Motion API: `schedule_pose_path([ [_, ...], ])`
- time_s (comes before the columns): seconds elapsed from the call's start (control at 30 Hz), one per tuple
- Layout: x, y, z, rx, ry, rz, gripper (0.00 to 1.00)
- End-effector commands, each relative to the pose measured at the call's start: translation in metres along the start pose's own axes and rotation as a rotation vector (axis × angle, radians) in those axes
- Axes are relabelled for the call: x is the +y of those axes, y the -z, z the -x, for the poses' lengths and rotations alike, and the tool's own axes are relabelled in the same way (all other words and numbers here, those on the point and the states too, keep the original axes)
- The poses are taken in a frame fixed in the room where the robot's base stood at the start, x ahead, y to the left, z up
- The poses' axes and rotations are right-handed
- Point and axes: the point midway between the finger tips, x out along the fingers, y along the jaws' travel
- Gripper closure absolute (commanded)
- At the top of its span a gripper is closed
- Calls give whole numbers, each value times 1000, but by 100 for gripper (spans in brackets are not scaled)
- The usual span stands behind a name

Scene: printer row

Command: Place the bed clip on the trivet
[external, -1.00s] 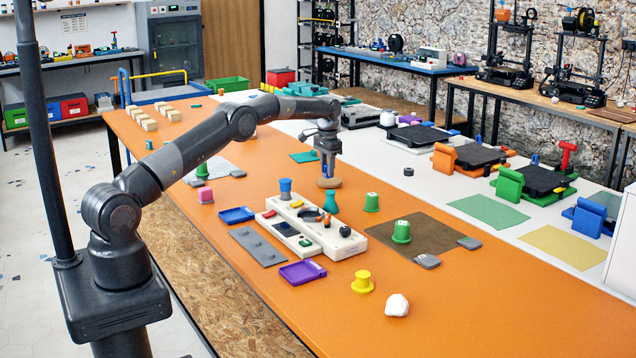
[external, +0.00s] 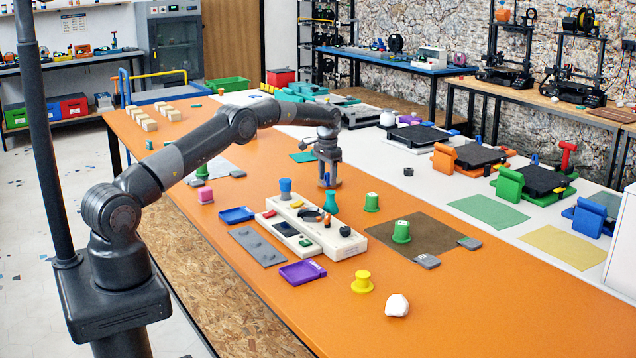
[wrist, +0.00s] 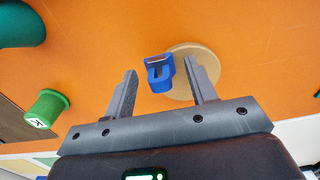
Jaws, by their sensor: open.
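The bed clip (wrist: 160,73) is a small blue piece with a grey slot, between my fingertips in the wrist view. It overlaps the left edge of the trivet (wrist: 180,90), a round tan disc. I cannot tell how much of its base rests on the disc. My gripper (wrist: 160,66) is open, with one finger on each side of the clip and a gap to the left finger. The right finger hides part of the trivet. In the external view my gripper (external: 328,181) is low over the orange table and largely hides the trivet and clip.
A teal cone (external: 330,203) and a white tool holder (external: 335,240) stand just in front of my gripper. Green pieces (external: 371,202) (external: 401,232) stand to the right, with a brown mat (external: 440,232). Bare orange table (external: 265,170) lies to the left.

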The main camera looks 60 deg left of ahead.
Motion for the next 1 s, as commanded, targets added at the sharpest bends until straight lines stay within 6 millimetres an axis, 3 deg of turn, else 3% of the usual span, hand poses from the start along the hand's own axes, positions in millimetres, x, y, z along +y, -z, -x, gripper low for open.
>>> schedule_pose_path([
  [0.13, 0, 0, 6, 1, 0, 0, 48],
  [0.27, 0, 1, 24, 2, 1, 0, 48],
  [0.57, 0, 1, 95, 4, 1, 0, 48],
  [0.8, 0, 1, 116, 1, 0, 0, 48],
  [1.0, 0, 0, 123, 0, 0, 0, 48],
])
